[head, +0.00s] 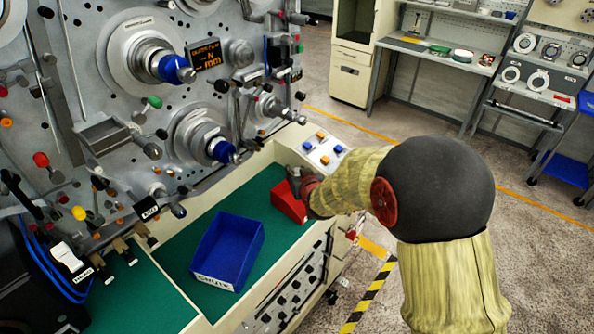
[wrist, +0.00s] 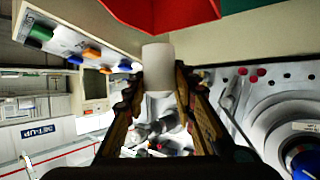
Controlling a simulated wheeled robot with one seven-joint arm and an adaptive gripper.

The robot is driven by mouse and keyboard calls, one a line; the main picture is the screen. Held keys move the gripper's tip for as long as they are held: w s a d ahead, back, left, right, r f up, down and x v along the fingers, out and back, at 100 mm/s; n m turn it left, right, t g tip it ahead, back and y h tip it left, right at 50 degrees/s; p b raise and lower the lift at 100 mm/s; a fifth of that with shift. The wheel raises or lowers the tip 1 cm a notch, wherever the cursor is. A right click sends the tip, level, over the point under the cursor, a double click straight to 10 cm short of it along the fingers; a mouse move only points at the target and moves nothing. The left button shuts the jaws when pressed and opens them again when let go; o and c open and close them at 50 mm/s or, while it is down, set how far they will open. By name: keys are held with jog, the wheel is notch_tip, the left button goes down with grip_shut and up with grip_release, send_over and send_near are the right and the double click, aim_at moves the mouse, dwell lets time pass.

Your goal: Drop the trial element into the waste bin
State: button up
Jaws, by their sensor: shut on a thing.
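A white cylinder (wrist: 157,58), which looks like the trial element, is held between the fingertips of my gripper (wrist: 158,82) in the wrist view. My gripper is shut on it, and its end sticks out past the fingertips. In the head view my gripper (head: 296,181) is at the red bin (head: 289,205), over or just behind its far side; the exact gap cannot be told. The cylinder is hidden there. The red bin (wrist: 160,12), likely the waste bin, also shows at the top of the wrist view. Its inside is not clearly visible.
A blue labelled bin (head: 228,247) stands left of the red bin on the green bench mat (head: 172,258). The machine panel with spindles (head: 200,135) rises behind. A button box (head: 325,150) stands close beyond my gripper. Open floor lies to the right.

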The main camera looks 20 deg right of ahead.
jog(key=shift+f+b, duration=0.85)
jog(key=shift+f, duration=1.15)
jog(key=b, duration=0.4)
send_over(297, 204)
jog(key=shift+f, duration=2.35)
jog(key=o, duration=1.2)
jog(key=shift+o, duration=0.2)
jog(key=v, duration=1.2)
jog(key=shift+f, duration=0.1)
